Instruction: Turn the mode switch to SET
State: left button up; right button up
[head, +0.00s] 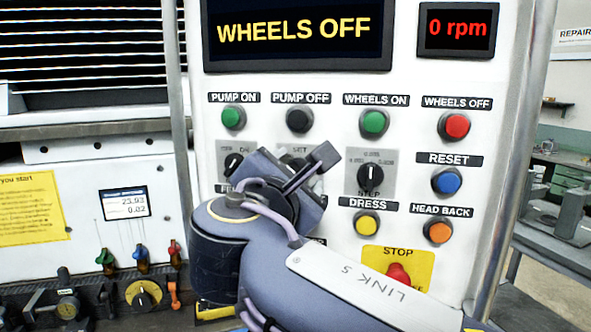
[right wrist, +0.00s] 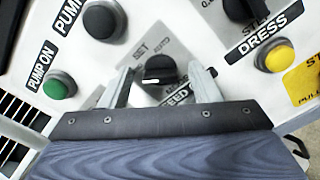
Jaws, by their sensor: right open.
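The mode switch is a black rotary knob (right wrist: 159,68) on a grey plate marked SET, with a second, blurred word beside it. In the right wrist view it sits between the two fingers of my right gripper (right wrist: 161,76), which is open, with a gap on either side. The knob's exact pointing direction is hard to tell. In the head view my right gripper (head: 302,168) covers most of the switch; only the top of its grey plate (head: 298,149) shows. My left gripper is not in view.
Nearby are a left rotary knob (head: 233,163), a STEP knob (head: 370,177), the green PUMP ON button (head: 233,117), black PUMP OFF button (head: 299,120) and yellow DRESS button (head: 367,223). A red STOP button (head: 398,273) sits low. The display (head: 295,32) reads WHEELS OFF.

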jog(key=c, duration=1)
jog(key=shift+d+f+m+b, duration=0.1)
jog(key=shift+f+m+b, duration=0.05)
jog(key=shift+m+b, duration=2.05)
jog(key=shift+f+m+b, duration=0.15)
jog(key=shift+m+b, duration=1.5)
jog(key=shift+m, duration=0.95)
